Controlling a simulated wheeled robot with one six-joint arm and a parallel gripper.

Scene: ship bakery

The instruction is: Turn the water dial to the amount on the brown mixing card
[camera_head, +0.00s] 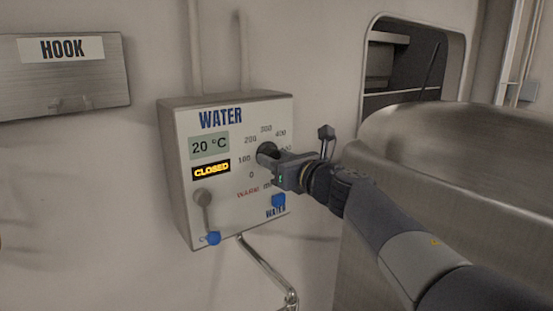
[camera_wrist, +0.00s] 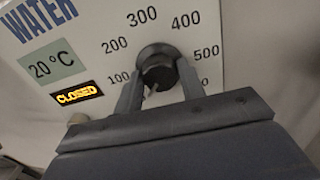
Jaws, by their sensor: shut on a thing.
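The water dial (camera_head: 265,151) is a round dark knob on the white WATER box (camera_head: 180,125). In the wrist view the dial (camera_wrist: 157,58) sits between my two fingers, with numbers from 100 to 500 showing around it. A pale mark at its lower edge points down and slightly left, below the 100; the exact reading is partly hidden by my fingers. My gripper (camera_head: 279,164) is shut on the dial; it also shows in the wrist view (camera_wrist: 160,77). The brown mixing card is not in view.
The box's displays read 20 °C (camera_head: 209,145) and CLOSED (camera_head: 211,169). A grey lever (camera_head: 203,205) and a blue knob (camera_head: 278,200) are low on the box. A large metal bowl (camera_head: 450,150) stands close at right. A HOOK plate (camera_head: 65,80) is at left.

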